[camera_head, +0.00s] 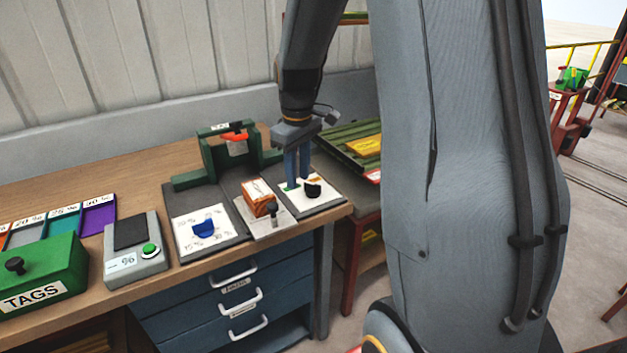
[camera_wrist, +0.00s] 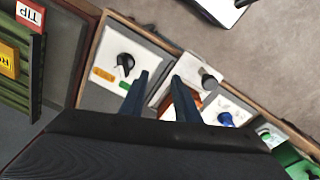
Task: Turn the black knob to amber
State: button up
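The black knob (camera_head: 313,187) sits on a white plate (camera_head: 309,203) at the bench's right end. In the wrist view the knob (camera_wrist: 124,62) is at upper left, with an amber label (camera_wrist: 104,75) and a green label (camera_wrist: 125,85) beside it. The knob's pointing direction is too small to tell surely. My gripper (camera_head: 297,178) points down over the plate, left of the knob in the head view. In the wrist view its blue fingers (camera_wrist: 161,76) are apart with nothing held between them, and the knob lies outside them, left of the left finger.
A wooden block (camera_head: 258,197) and a small dark knob (camera_head: 272,210) are left of the plate. Further left is a blue knob (camera_head: 204,229) on a white dial. A green fixture (camera_head: 188,181) stands behind. A slatted green rack (camera_head: 350,145) is at right.

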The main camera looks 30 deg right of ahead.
aim_at(313, 184)
jog(key=w+d, duration=0.1)
jog(key=d, duration=0.1)
jog(key=w+d+n, duration=0.1)
jog(key=w+d, duration=0.1)
jog(key=w+d+n+g, duration=0.1)
jog(key=w+d, duration=0.1)
jog(key=d, duration=0.1)
jog(key=shift+f, duration=0.2)
jog(key=shift+f+p, duration=1)
jog(key=shift+f, duration=2.8)
grip_shut()
